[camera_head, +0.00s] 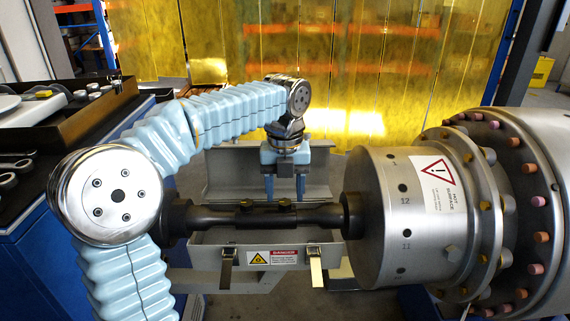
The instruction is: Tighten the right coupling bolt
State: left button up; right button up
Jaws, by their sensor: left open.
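The dark shaft with its coupling (265,217) runs left to right across the middle, ending at the large steel drum. Two brass-coloured bolt heads sit on top of the coupling, a left bolt (246,203) and the right coupling bolt (284,203). My left gripper (285,195) points straight down over the coupling, its two fingers apart and empty. In the picture the right bolt lies between and just below the fingertips; whether the fingers touch the shaft I cannot tell. My right gripper is not in view.
The steel drum (385,225) with a hot-surface label and bolted flanges (470,190) fills the right side. An open metal guard (320,180) surrounds the shaft, with latches and a danger label at its front (272,257). A blue tool cabinet (30,235) stands at left.

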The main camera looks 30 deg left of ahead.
aim_at(285, 203)
pick_arm(q)
notch_tip(285, 203, up, 12)
dwell(0.3)
jog(key=shift+f, duration=0.15)
